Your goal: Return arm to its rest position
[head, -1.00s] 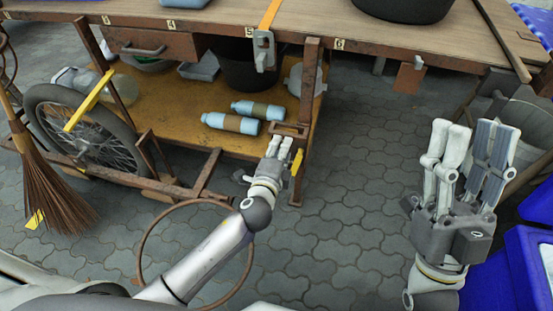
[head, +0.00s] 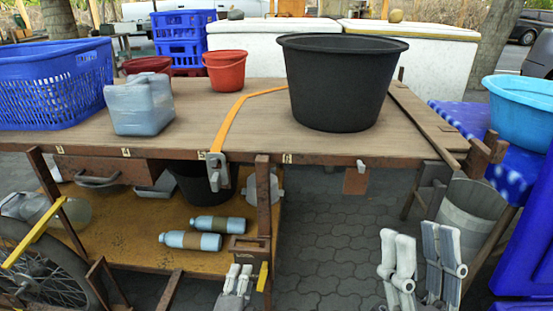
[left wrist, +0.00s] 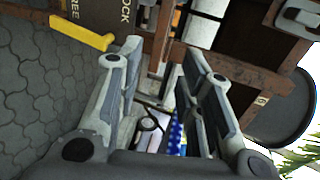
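My left gripper (head: 238,279) is at the bottom of the head view, in front of the cart's lower shelf (head: 130,240) and just below a small rusty bracket by the cart leg. In the left wrist view, the fingers of my left gripper (left wrist: 158,62) stand apart with nothing between them. My right gripper (head: 420,262) is at the lower right of the head view, fingers up and apart, empty, over the paving. The arms behind both grippers are mostly cut off by the head view's lower edge.
The wooden cart top (head: 225,125) holds a black tub (head: 340,85), a blue basket (head: 50,85), a clear jug (head: 140,104) and a red bucket (head: 226,70). Two bottles (head: 192,241) lie on the shelf. A grey bucket (head: 468,220) stands right. Paving (head: 330,230) between the grippers is clear.

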